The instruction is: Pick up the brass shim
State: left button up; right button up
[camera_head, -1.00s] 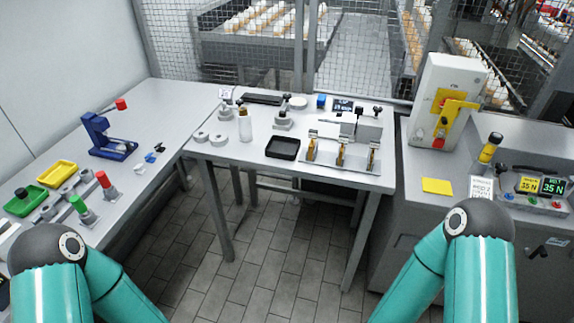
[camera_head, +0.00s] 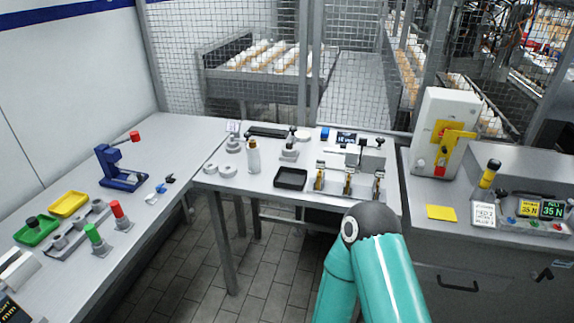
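I cannot make out a separate brass shim for certain. Several small brass-coloured upright pieces (camera_head: 348,184) stand in a row along the front of a metal fixture on the middle table; they are too small to tell apart clearly. One teal arm, which looks like my right one, rises from the bottom, right of centre, with its dark elbow joint in front of the middle table's front edge. Neither gripper shows in the view, and my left arm is out of view.
A black tray (camera_head: 290,179), a white bottle (camera_head: 253,157) and grey discs sit on the middle table. The left bench holds a blue press (camera_head: 119,171), a yellow tray (camera_head: 68,204) and a green tray (camera_head: 36,230). A switch box (camera_head: 440,133) stands on the right cabinet.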

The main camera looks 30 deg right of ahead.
aim_at(320, 164)
jog(key=z, duration=0.1)
jog(key=i, duration=1.45)
jog(key=z, duration=0.75)
jog(key=k, duration=0.75)
jog(key=z, duration=0.15)
jog(key=i, duration=0.85)
jog(key=u, duration=0.1)
